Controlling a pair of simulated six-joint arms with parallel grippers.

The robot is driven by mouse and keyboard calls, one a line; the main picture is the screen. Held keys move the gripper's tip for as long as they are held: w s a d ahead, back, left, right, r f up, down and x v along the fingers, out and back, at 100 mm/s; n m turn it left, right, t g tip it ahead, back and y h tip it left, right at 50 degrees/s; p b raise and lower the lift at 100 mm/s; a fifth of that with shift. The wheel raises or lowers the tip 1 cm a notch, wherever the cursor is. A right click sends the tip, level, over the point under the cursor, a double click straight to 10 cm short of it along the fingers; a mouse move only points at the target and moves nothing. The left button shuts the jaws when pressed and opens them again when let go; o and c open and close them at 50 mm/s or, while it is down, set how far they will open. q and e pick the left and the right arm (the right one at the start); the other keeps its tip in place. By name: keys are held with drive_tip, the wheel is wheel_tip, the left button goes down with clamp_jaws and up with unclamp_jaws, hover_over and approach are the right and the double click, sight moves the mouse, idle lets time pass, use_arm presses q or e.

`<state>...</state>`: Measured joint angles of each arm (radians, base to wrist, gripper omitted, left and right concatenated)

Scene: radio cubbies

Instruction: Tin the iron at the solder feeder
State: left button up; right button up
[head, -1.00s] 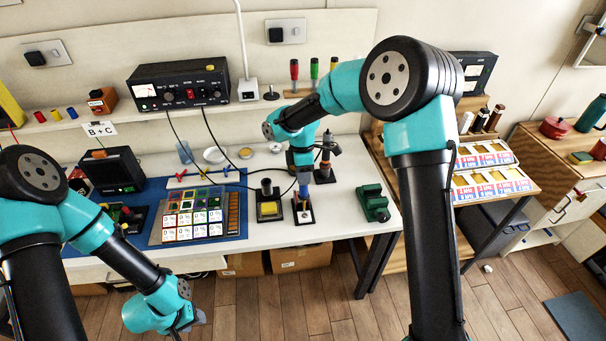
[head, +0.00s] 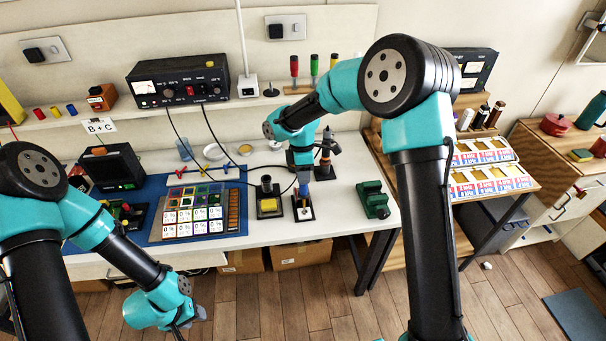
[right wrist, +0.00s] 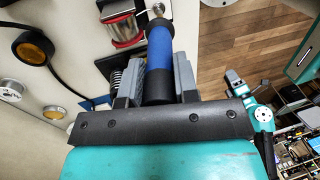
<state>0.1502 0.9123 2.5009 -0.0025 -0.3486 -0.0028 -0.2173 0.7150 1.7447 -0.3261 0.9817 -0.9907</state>
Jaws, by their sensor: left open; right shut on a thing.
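My right gripper (head: 303,187) is shut on the soldering iron (head: 303,196), low over a small dark base (head: 300,214) on the white bench. In the right wrist view the iron's blue handle (right wrist: 159,48) lies between the fingers and its metal end points to the top. A silver spool in a dark frame with red edges, seemingly the solder feeder (right wrist: 120,27), is just left of that end. I cannot tell whether they touch. My left gripper (head: 199,314) is open and low in front of the bench, partly hidden by its wrist.
A stand with a yellow pad (head: 268,206) is left of the right gripper, and a green device (head: 373,199) is to its right. A black upright holder (head: 325,163) stands behind. A tray of labelled compartments (head: 193,217) lies on the blue mat (head: 240,222).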

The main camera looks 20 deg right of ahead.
drive_tip(key=shift+f, duration=0.4)
idle(0.8)
drive_tip(key=shift+r, duration=0.1)
idle(0.8)
